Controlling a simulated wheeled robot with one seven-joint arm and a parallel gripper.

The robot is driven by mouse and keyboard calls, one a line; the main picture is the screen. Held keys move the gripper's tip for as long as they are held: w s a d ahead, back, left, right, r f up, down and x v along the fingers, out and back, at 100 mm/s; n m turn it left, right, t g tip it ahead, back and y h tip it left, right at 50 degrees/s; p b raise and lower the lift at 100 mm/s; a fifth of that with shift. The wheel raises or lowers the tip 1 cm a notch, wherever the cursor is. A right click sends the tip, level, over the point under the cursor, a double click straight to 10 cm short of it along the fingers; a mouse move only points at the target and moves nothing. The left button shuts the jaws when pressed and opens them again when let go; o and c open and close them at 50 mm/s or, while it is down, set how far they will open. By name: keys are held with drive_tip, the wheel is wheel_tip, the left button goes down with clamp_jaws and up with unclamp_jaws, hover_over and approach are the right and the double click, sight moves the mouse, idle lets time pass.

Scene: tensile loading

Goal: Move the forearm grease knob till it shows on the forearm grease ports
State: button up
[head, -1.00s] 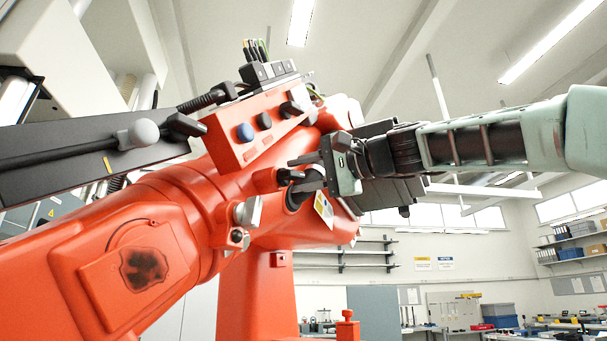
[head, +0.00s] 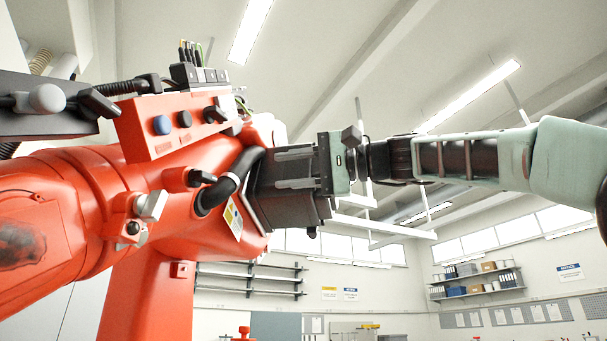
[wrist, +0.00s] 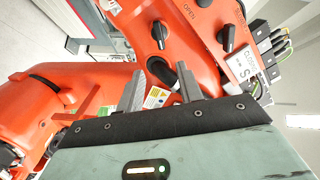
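An orange machine arm carries a control box (head: 175,122) with a blue button (head: 162,125) and black knobs, the rightmost a black knob (head: 214,114). Below the box are another black knob (head: 200,177) on an orange stub and a silver knob (head: 150,205). No readable label tells me which is the forearm grease knob. In the wrist view, a black knob (wrist: 227,38) sits near "OPEN" and "CLOSED" lettering, and another black knob (wrist: 160,35) is to its left. My gripper (head: 280,169) is open and apart from these knobs, to their right; its two fingers (wrist: 162,92) also show in the wrist view, with nothing held.
A thick black hose (head: 232,175) curves out of the orange arm close to my fingers. Cables (head: 190,50) stand up from connectors on the box. A dark beam (head: 45,105) lies at the left.

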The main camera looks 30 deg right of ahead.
drive_tip(key=shift+v, duration=1.15)
drive_tip(key=w+a+f+g+h, duration=0.1)
drive_tip(key=w+a+f, duration=0.15)
drive_tip(key=f, duration=0.45)
drive_tip(key=w+a+f+g+h, duration=0.1)
drive_tip(key=w+a+f+g, duration=0.15)
drive_tip(key=f, duration=0.45)
drive_tip(key=w+a+f+g+h, duration=0.1)
drive_tip(key=a+f, duration=0.3)
drive_tip(key=f, duration=0.2)
drive_tip(key=s+a+f+n+g+h+p, duration=0.1)
drive_tip(key=s+a+f+n+g, duration=0.15)
drive_tip(key=f, duration=0.65)
drive_tip(key=s+a+f+n+g+h+p, duration=0.1)
drive_tip(key=a+f+h, duration=0.15)
drive_tip(key=f, duration=0.55)
drive_tip(key=s+d+f+n+g+h, duration=0.1)
drive_tip(key=s+f+n+g+h, duration=0.1)
drive_tip(key=s+f, duration=0.8)
drive_tip(key=s+d+f+n+g+h, duration=0.2)
drive_tip(key=s+f+n+h, duration=0.2)
drive_tip(key=f, duration=1.1)
drive_tip(key=s+n+p, duration=0.1)
drive_tip(key=s+n, duration=0.2)
drive_tip(key=s, duration=0.3)
drive_tip(key=shift+s+d+f, duration=0.25)
drive_tip(key=shift+s, duration=0.05)
